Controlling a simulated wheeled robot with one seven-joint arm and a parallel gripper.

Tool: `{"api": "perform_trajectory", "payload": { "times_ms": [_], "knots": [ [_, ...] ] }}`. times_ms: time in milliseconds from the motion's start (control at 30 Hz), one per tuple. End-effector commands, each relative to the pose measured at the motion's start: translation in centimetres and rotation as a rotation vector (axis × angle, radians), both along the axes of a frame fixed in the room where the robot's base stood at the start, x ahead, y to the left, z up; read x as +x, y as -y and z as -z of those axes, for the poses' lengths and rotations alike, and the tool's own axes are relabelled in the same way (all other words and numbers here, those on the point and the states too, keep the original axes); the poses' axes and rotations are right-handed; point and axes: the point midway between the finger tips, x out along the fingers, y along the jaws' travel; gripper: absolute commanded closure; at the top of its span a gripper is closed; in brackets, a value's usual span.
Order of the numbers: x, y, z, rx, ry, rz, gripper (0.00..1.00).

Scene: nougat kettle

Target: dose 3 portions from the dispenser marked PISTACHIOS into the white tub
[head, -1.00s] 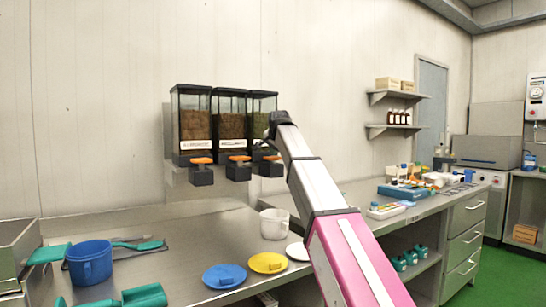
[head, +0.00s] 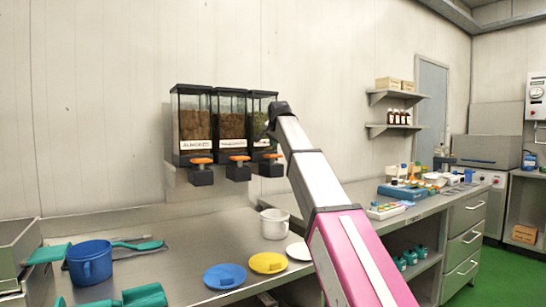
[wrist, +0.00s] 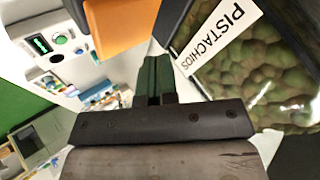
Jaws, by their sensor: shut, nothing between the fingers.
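Three clear-fronted dispensers with black lids hang on the wall in the head view. The wrist view shows the PISTACHIOS label (wrist: 217,38) on a dispenser full of greenish nuts (wrist: 275,75). This appears to be the right-hand dispenser (head: 262,105), partly hidden by my arm. Its orange lever (head: 272,156) sits below; a large orange part, likely this lever (wrist: 125,25), shows close up in the wrist view. My gripper (wrist: 155,75) is shut and empty, beside the dispenser front. The white tub (head: 274,224) stands upright on the counter, below and apart from the dispensers.
Left and middle dispensers (head: 193,120) (head: 231,120) have their own orange levers. A blue jug (head: 90,263), teal scoops (head: 145,295), and blue (head: 225,276), yellow (head: 268,263) and white (head: 299,251) lids lie on the counter. Its middle is clear.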

Motion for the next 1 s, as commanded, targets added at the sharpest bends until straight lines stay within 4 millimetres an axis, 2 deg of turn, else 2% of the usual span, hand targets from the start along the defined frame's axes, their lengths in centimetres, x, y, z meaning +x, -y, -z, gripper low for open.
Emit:
{"api": "perform_trajectory", "payload": {
  "times_ms": [400, 1000],
  "knots": [
    [0.1, 0.0, -3.6, 0.0, 0.0, 0.0, 1.0],
    [0.0, 0.0, -3.8, -0.001, -0.001, 0.001, 1.0]
  ]
}}
